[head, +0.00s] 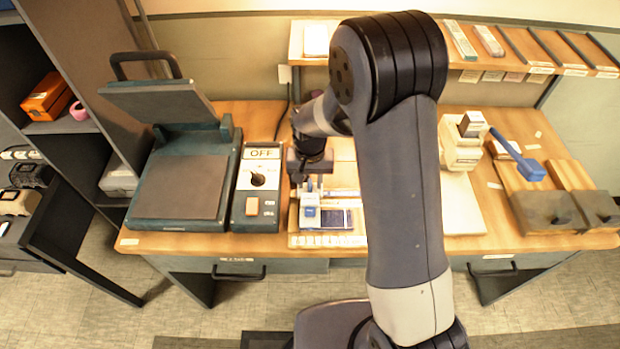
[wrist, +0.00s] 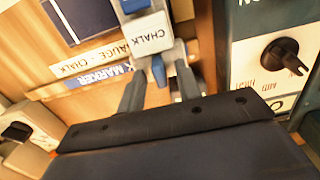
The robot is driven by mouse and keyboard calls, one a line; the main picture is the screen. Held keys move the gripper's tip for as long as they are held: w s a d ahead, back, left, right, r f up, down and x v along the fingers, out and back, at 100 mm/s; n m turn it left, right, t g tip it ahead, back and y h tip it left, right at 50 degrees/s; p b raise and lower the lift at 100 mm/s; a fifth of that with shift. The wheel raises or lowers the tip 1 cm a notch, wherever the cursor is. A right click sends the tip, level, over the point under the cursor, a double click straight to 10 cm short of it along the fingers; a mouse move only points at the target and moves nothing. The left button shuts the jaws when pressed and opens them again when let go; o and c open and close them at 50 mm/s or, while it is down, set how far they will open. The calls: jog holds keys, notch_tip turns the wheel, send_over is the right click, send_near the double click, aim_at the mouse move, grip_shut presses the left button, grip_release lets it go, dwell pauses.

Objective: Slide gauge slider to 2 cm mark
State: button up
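The gauge slider (head: 309,212) is a small white and blue block at the left end of a white gauge rail (head: 343,197) on the bench. My gripper (head: 311,184) is right above and behind the slider in the head view. In the wrist view its two grey fingers (wrist: 160,83) stand apart on either side of the blue tab, with visible gaps. The scale marks are too small to read, so the slider's reading cannot be told.
A grey box with an OFF dial (head: 258,180) stands close to the left of the gauge. A large green press (head: 181,178) is further left. Label strips (wrist: 90,66) read GAUGE - CHALK and MARKER. A white machine (head: 461,145) stands to the right, beyond my arm.

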jog(key=shift+c, duration=0.3)
grip_shut()
jog(key=shift+a+b, duration=0.45)
jog(key=shift+a, duration=0.2)
jog(key=shift+o, duration=0.3)
grip_release()
jog(key=shift+a, duration=0.1)
jog(key=shift+r, duration=0.1)
